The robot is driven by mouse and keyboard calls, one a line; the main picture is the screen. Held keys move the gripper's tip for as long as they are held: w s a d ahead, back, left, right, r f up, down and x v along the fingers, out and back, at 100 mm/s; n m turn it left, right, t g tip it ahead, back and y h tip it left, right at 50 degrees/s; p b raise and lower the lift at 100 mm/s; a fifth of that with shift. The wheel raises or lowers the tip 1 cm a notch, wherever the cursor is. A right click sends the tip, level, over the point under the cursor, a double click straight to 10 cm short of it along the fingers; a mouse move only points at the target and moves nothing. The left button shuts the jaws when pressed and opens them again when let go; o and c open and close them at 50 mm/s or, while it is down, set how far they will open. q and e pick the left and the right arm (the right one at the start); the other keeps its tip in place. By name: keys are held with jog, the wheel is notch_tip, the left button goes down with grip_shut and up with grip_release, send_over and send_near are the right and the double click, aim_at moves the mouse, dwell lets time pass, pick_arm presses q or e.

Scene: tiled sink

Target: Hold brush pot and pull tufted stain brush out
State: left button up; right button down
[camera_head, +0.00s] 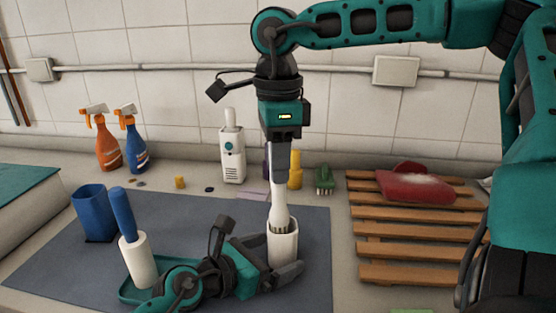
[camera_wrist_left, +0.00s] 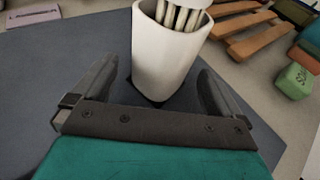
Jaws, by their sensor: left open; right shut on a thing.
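A white brush pot (camera_head: 284,243) stands on the grey mat (camera_head: 200,226). The tufted stain brush (camera_head: 279,207) is upright, its pale handle in my right gripper (camera_head: 281,150), its dark tufts at the pot's mouth. In the left wrist view the pot (camera_wrist_left: 166,55) stands between my left gripper's fingers (camera_wrist_left: 160,92), with pale brush strands inside its mouth. My left gripper (camera_head: 284,270) is open around the pot's lower part, low over the mat. Whether the tuft ends are still inside the pot is hidden in the head view.
A blue cup (camera_head: 91,213) and a blue-handled white roller (camera_head: 139,262) stand at left. Spray bottles (camera_head: 107,145), a white dispenser (camera_head: 233,155) and a green brush (camera_head: 324,181) line the wall. A wooden rack (camera_head: 400,250) with a red cloth (camera_head: 415,188) lies right.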

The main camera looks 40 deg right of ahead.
pick_arm(q)
jog(key=v, duration=1)
jog(key=shift+s, duration=0.15)
jog(key=a+r+n+t+h, duration=0.5)
jog(key=a+r+n+h, duration=0.15)
jog(key=r+n, duration=0.35)
pick_arm(e)
jog(key=shift+r+p, duration=1.4)
jog(key=shift+r, duration=0.6)
pick_arm(q)
jog(key=w+a+f+n+t+y, duration=0.2)
jog(key=a+n+t+y, duration=0.2)
jog(key=n, duration=0.6)
jog(key=w+a+f+n+t+y, duration=0.1)
jog(key=w+a+n+t+y, duration=0.2)
jog(key=a+n+t, duration=0.4)
jog(key=a+n+y, duration=0.1)
jog(key=a+n, duration=0.1)
jog(key=n, duration=0.2)
jog(key=shift+a+f+t, duration=0.3)
jog(key=shift+f+t, duration=0.1)
jog(key=shift+w+f, duration=0.1)
jog(key=shift+f, duration=0.05)
pick_arm(e)
jog(key=shift+f, duration=0.2)
